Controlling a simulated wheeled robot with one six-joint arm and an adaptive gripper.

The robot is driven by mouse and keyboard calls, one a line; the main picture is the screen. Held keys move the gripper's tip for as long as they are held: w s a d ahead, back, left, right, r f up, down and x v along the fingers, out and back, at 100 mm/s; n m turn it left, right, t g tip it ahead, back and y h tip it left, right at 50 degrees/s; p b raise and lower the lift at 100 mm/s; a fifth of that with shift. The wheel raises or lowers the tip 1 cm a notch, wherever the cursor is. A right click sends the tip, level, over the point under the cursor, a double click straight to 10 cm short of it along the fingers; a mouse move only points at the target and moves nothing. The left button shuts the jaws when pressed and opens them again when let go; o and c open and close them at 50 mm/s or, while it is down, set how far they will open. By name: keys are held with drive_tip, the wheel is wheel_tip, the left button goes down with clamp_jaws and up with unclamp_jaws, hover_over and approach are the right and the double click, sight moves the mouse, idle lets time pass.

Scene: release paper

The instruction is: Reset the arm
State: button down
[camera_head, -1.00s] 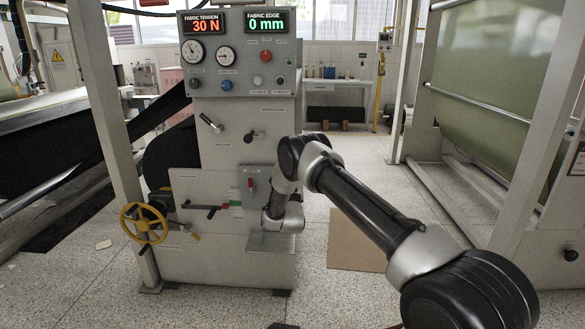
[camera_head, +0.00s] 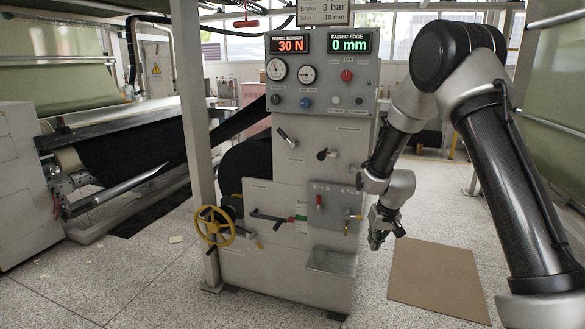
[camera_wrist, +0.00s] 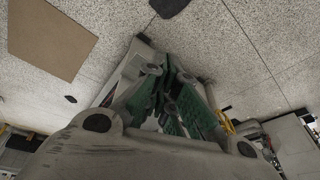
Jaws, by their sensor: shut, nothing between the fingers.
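My gripper (camera_head: 381,238) hangs at the end of my folded arm, to the right of the grey control machine (camera_head: 270,265) and apart from it in the head view. It points downward, above the speckled floor. In the wrist view my gripper (camera_wrist: 172,78) shows its fingers together with nothing between them. My arm rises on the right side of the head view, with its elbow high. The machine's front carries a small panel with a red lever (camera_head: 319,202) just left of my gripper.
A brown sheet (camera_head: 437,283) lies on the floor at right; it also shows in the wrist view (camera_wrist: 45,38). A yellow handwheel (camera_head: 214,226) is on the machine's left side. Displays read 30 N and 0 mm. A grey post (camera_head: 188,100) stands left. Floor at front left is mostly clear.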

drive_tip(key=s+d+r, duration=0.3)
drive_tip(key=s+r, duration=0.6)
drive_tip(key=s, duration=0.3)
drive_tip(key=s+d+r+t, duration=0.1)
drive_tip(key=s+d+r, duration=0.2)
drive_tip(key=s+r, duration=0.7)
drive_tip(key=s+d+r+h, duration=0.1)
drive_tip(key=s+d+r, duration=0.3)
drive_tip(key=s+r, duration=0.5)
drive_tip(key=s, duration=0.5)
drive_tip(key=shift+s+r+m, duration=0.2)
drive_tip(key=shift+r+m, duration=0.1)
drive_tip(key=shift+m, duration=0.1)
